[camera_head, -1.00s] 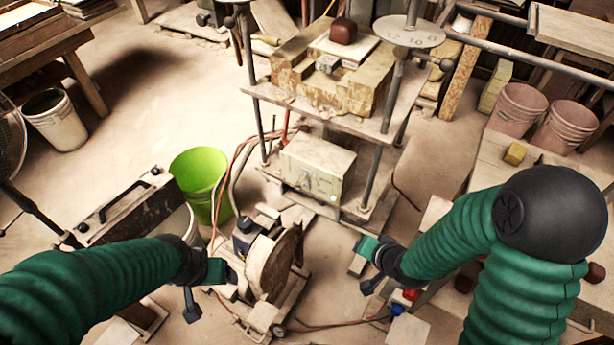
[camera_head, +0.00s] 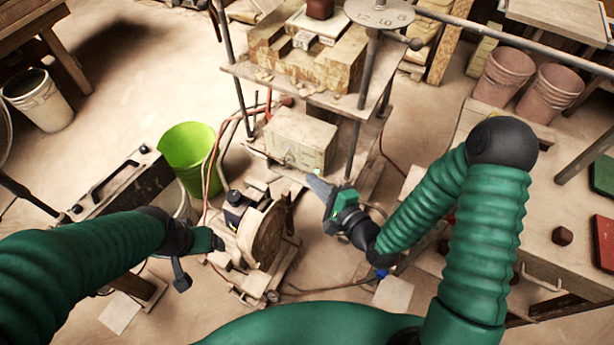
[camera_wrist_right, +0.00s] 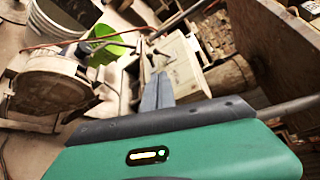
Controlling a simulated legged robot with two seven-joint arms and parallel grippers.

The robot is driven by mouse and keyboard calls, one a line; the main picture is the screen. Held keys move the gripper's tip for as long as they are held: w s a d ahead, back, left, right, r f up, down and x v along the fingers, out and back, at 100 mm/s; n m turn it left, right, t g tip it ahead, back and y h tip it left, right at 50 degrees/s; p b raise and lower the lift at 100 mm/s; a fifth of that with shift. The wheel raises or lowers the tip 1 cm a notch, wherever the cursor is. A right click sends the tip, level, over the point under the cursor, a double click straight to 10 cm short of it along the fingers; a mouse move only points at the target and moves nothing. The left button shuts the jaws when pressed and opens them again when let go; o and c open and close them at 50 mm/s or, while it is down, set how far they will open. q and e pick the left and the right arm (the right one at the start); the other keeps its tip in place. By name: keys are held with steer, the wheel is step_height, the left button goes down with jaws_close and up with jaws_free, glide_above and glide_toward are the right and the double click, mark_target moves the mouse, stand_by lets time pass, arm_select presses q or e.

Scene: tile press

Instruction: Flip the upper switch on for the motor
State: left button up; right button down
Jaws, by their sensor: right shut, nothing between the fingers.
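A beige control box (camera_head: 302,138) sits on the lower shelf of the press frame. A small switch lever (camera_head: 289,156) shows on its front face. The box (camera_wrist_right: 181,62) and a dark lever on it also show in the right wrist view. My right gripper (camera_head: 316,183) is shut and empty, its fingertips just in front of the box's lower right. I cannot tell if they touch it. My left gripper (camera_head: 198,262) hangs at the left, away from the box, and its jaws are unclear. A round wheel machine (camera_head: 262,235) stands between the arms, below the box.
A green bucket (camera_head: 187,146) stands left of the box, with red and grey hoses (camera_head: 212,165) between. The press shelf (camera_head: 340,105) and posts rise over the box. A workbench (camera_head: 560,205) lies at the right.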

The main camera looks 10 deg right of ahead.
mark_target(289, 147)
arm_select(q)
steer(key=b+x, duration=0.2)
steer(key=s+b+x, duration=0.1)
steer(key=x, duration=0.2)
steer(key=shift+f+b, duration=0.15)
steer(key=shift+b, duration=0.2)
arm_select(e)
steer(key=x, duration=0.9)
steer(key=shift+a+f, duration=0.1)
steer(key=shift+a, duration=0.05)
